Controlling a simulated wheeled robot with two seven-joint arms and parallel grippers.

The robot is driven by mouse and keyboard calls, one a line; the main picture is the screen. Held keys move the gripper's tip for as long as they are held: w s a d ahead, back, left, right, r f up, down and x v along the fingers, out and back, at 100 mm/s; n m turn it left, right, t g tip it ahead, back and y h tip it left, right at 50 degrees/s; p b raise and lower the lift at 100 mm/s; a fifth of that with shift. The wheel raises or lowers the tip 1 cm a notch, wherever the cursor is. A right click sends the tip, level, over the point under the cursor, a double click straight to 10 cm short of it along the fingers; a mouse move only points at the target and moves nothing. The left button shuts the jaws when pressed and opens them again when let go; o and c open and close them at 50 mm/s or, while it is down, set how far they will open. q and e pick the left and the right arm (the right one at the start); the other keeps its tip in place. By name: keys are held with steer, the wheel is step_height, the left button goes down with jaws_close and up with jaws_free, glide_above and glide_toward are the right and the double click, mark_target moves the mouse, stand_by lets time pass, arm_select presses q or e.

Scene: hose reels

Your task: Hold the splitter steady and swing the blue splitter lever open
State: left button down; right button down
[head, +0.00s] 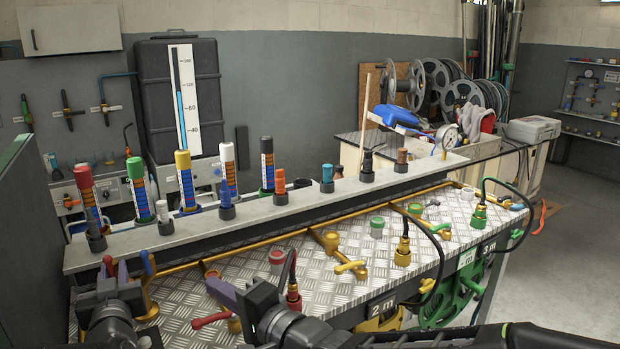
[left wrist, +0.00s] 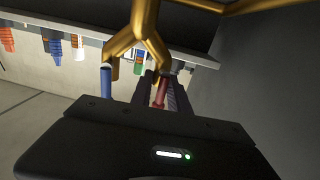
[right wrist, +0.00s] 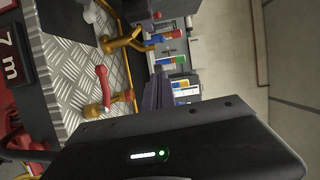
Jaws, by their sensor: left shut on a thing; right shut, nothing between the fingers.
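The splitter (left wrist: 143,28) is a golden Y-shaped pipe fitting at the left of the bench; part of it shows in the head view (head: 150,301). Its blue lever (head: 149,263) stands upright beside my left gripper; it also shows in the left wrist view (left wrist: 106,80). My left gripper (head: 108,275) is shut on the splitter's red lever (left wrist: 161,92), between its dark fingers. My right gripper (head: 217,287) is shut and empty, to the right of the splitter and apart from the blue lever. In the right wrist view its purple fingers (right wrist: 156,94) point up towards the bench.
A red-handled valve (head: 210,319) lies close to my right gripper. A golden pipe with other valves (head: 330,240) crosses the checker-plate bench top (head: 300,285). A grey ledge (head: 270,207) with several coloured tubes runs behind. Hose reels (head: 450,300) hang at the front.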

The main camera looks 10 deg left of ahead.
arm_select(q)
steer(key=shift+r, duration=0.1)
arm_select(e)
steer(key=v, duration=0.9)
arm_select(q)
steer(key=c, duration=1.2)
jaws_free()
steer(key=shift+o, duration=0.2)
step_height(320, 180, up, 10)
steer(key=shift+f, duration=0.1)
steer(key=shift+s, duration=0.1)
